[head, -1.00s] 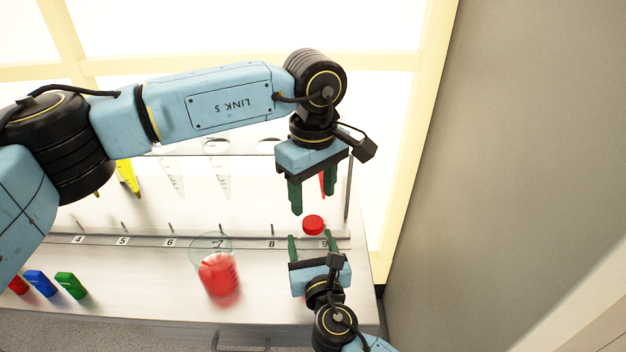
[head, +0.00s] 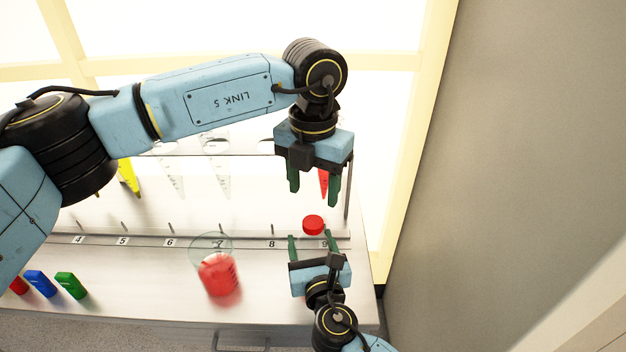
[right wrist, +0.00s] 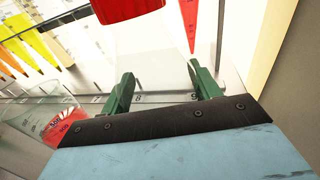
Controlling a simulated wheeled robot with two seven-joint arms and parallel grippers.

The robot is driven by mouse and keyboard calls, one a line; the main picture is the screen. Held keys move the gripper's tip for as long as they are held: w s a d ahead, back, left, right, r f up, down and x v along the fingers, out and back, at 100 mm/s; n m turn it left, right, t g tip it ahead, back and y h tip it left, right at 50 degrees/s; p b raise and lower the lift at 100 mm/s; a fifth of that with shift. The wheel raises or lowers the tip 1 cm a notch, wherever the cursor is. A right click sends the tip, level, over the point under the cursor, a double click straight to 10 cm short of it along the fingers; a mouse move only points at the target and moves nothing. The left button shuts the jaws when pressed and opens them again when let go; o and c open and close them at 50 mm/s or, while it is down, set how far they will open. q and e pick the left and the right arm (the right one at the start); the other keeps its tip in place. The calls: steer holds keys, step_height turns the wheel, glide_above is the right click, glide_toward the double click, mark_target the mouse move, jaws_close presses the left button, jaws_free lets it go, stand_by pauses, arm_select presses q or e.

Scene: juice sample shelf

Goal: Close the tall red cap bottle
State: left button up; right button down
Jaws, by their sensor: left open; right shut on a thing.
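The tall bottle's red cap (head: 313,224) shows in the head view near the 9 mark, on top of the bottle; whether it is tight I cannot tell. In the right wrist view the clear bottle body (right wrist: 150,55) stands beyond my fingers, with the red cap (right wrist: 125,8) cut off at the top edge. My right gripper (head: 310,242) is shut on the bottle from the front; it also shows in the right wrist view (right wrist: 162,90). My left gripper (head: 314,188) is open, fingers pointing down, above and apart from the cap.
A beaker of red liquid (head: 218,276) stands left of my right gripper. Red, blue (head: 40,283) and green (head: 71,285) blocks lie at the front left. A rack behind holds several conical tubes, one yellow (head: 129,177) and one red (head: 323,183). A wall is at right.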

mark_target(313, 222)
arm_select(q)
steer(key=n, duration=0.5)
steer(key=shift+r+n, duration=0.2)
steer(key=shift+n, duration=0.1)
steer(key=n, duration=0.4)
steer(key=shift+r+n, duration=0.1)
steer(key=shift+n, duration=0.2)
steer(key=shift+f, duration=4)
steer(key=c, duration=1)
steer(key=shift+c, duration=0.3)
